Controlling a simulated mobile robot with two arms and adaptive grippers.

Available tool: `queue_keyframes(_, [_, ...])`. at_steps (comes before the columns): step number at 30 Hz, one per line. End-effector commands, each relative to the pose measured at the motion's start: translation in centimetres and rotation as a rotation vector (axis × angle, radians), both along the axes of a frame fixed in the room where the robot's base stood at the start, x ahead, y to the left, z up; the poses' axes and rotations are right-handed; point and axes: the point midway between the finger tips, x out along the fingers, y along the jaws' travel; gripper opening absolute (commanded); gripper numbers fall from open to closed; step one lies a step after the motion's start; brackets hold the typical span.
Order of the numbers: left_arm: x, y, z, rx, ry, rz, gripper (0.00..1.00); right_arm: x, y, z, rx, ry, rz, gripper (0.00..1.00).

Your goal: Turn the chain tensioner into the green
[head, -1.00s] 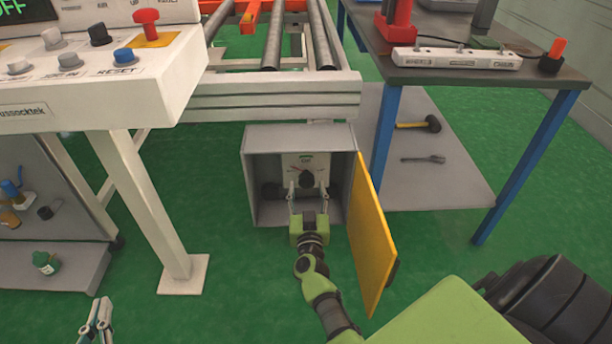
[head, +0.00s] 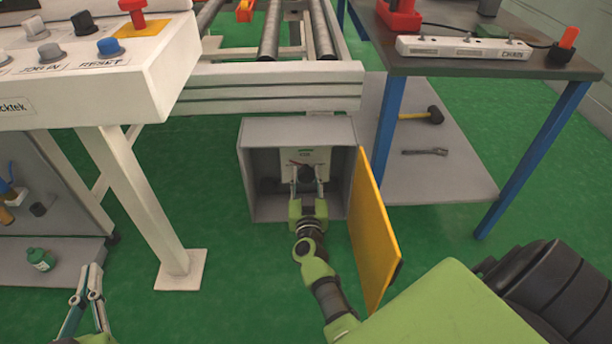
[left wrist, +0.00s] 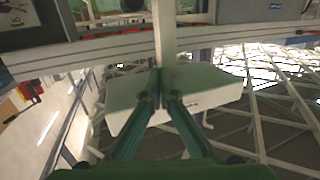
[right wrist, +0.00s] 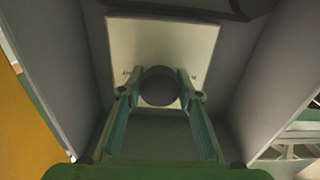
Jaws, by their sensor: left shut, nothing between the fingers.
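The chain tensioner is a dark round knob (head: 306,174) on a white plate (head: 293,157) inside an open grey box under the conveyor. In the right wrist view the knob (right wrist: 159,86) sits between the fingertips (right wrist: 158,88); contact is unclear. My left gripper (head: 89,270) is shut and empty at lower left, away from the box.
The grey box (head: 245,165) has side walls close around the right gripper. Its yellow door (head: 372,235) stands open to the right. A white control console (head: 90,95) is at left. A blue-legged table (head: 530,155) is at right. Green floor is clear in front.

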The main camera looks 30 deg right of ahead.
Motion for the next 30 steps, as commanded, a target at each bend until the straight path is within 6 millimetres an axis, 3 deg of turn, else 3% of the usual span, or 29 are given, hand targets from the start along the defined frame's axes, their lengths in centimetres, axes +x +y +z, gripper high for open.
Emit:
queue_keyframes(9, [-0.1, 0.1, -0.6, 0.008, 0.035, 0.001, 0.0, 0.0, 0.0, 0.0, 0.039, -0.023, 0.001, 0.11])
queue_keyframes(22, [-2.0, 1.4, -6.1, 0.072, 0.294, 0.019, 0.0, 0.1, 0.1, 0.1, 0.31, -0.189, 0.001, 0.11])
queue_keyframes(30, [-3.3, 2.0, -8.3, 0.097, 0.399, 0.027, 0.0, 0.1, 0.1, 0.1, 0.528, -0.324, 0.001, 0.11])
